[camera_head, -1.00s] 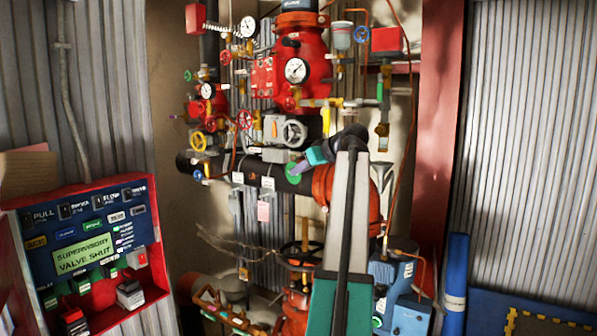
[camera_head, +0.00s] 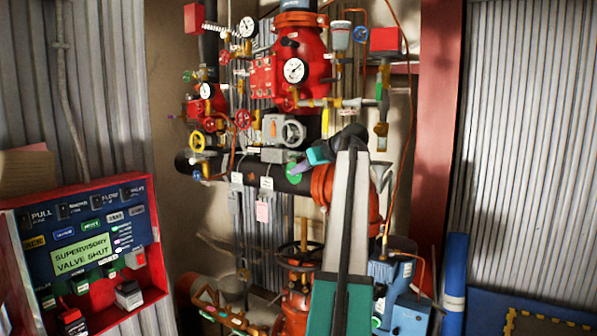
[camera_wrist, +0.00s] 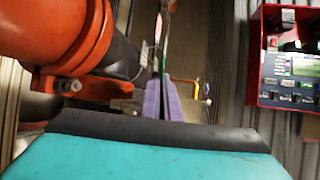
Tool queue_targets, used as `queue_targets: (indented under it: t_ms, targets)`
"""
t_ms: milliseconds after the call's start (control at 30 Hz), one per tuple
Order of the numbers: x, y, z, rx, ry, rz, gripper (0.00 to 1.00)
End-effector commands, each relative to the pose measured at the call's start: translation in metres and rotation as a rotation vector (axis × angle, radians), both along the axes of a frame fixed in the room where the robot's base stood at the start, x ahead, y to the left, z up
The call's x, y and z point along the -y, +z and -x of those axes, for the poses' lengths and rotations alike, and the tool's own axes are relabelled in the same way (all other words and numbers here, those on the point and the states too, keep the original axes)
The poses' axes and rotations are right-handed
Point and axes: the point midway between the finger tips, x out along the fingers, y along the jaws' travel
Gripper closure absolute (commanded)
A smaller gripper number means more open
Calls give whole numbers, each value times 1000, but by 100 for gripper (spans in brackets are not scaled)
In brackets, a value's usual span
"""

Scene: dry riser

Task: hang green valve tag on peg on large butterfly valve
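The round green valve tag (camera_head: 293,173) is at the tip of my gripper (camera_head: 300,167) in the head view, in front of the dark horizontal pipe. In the wrist view the purple fingers of my gripper (camera_wrist: 165,103) are together, with a thin green edge (camera_wrist: 158,58) at their tips, seemingly the tag edge-on. The large butterfly valve appears to be the grey gearbox with a grey handwheel (camera_head: 293,132), above and slightly behind the tag. The tag is apart from the handwheel in the picture. I cannot make out the peg clearly.
A red flanged coupling (camera_head: 325,186) is close to my wrist; it fills the upper left of the wrist view (camera_wrist: 62,35). A red-framed alarm panel (camera_head: 85,250) stands at the left.

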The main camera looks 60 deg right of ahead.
Motion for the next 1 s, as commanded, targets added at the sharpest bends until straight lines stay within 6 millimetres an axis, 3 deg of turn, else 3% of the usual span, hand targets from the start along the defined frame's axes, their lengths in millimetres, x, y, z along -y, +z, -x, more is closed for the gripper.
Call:
queue_targets:
  t_ms: [233,367,400,1000]
  targets:
    - [0,0,0,0,0,0,100]
    - [0,0,0,0,0,0,78]
    - [0,0,0,0,0,0,76]
    - [-5,10,4,1,3,1,76]
